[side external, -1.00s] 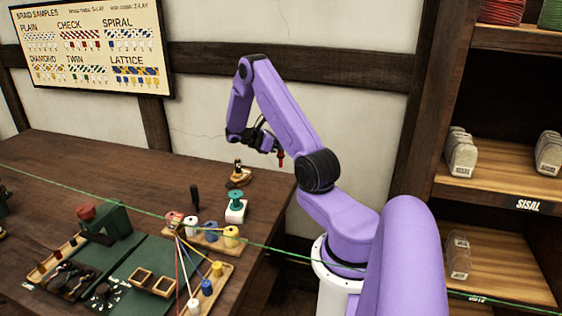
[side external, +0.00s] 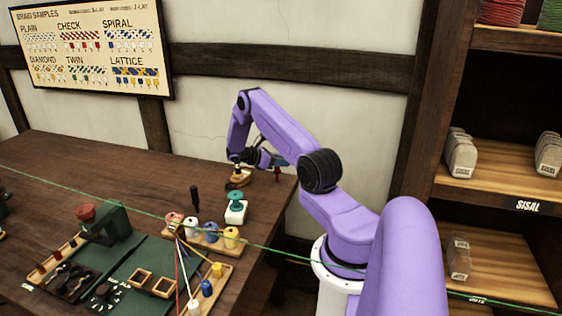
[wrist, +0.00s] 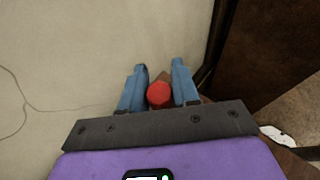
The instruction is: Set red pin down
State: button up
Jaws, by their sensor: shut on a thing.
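The red pin (wrist: 159,95) shows its round red end in the wrist view, between the two blue fingers of my gripper (wrist: 159,68). My gripper is shut on it. In the side view the pin (side external: 277,173) is small and dark, hanging below my gripper (side external: 275,164) near the back right corner of the wooden table (side external: 130,160). I cannot tell whether its lower end touches the table.
A white block with a green spool (side external: 236,208) stands nearer. Spools on a wooden rack (side external: 215,247) and a green taut cord (side external: 330,262) lie in front. A shelf (side external: 500,180) stands right.

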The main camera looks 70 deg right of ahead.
jog(key=shift+f, duration=0.1)
jog(key=o, duration=1)
jog(key=shift+o, duration=0.2)
